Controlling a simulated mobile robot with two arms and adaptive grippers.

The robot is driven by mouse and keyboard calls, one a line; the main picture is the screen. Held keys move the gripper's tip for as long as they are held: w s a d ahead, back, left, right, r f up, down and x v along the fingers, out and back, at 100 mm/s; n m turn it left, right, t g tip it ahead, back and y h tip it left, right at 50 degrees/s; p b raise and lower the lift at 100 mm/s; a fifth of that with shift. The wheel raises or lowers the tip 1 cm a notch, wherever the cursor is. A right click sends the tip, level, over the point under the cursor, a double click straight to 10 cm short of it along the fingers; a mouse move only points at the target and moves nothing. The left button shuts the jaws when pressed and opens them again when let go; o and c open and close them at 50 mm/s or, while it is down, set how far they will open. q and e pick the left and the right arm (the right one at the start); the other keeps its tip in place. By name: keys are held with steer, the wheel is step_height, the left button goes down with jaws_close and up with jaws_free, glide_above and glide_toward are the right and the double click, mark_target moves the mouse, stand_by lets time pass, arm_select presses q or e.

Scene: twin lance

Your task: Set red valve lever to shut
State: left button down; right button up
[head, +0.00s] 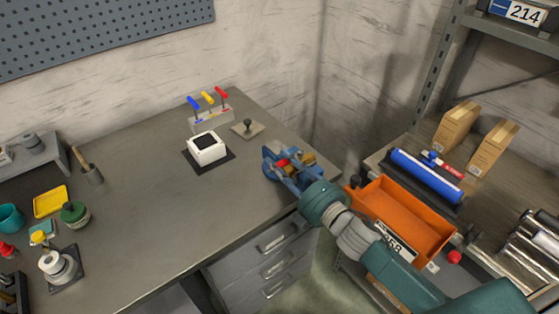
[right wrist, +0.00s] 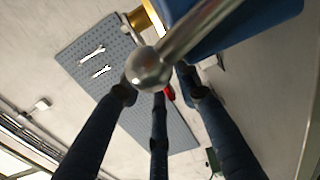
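The red valve lever (head: 221,93) stands on a pale grey valve block (head: 212,121) at the back of the bench in the head view. It is the rightmost of three levers, beside the yellow lever (head: 208,98) and the blue lever (head: 193,103). All three lean up and to the left. My right gripper (head: 287,172) is near the bench's right edge, well right of and in front of the block, apart from the levers. In the right wrist view its dark fingers (right wrist: 160,92) are spread. A small red patch shows between them; I cannot tell what it is. My left gripper is not in view.
A blue vise-like body with a metal bar (right wrist: 190,45) is close to my right fingers. A white box (head: 206,148) on a dark pad and a small plate with a black knob (head: 247,127) stand near the block. An orange bin (head: 405,215) is at right.

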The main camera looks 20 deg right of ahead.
steer(key=shift+w+a, duration=0.15)
steer(key=shift+w, duration=0.2)
jaws_close()
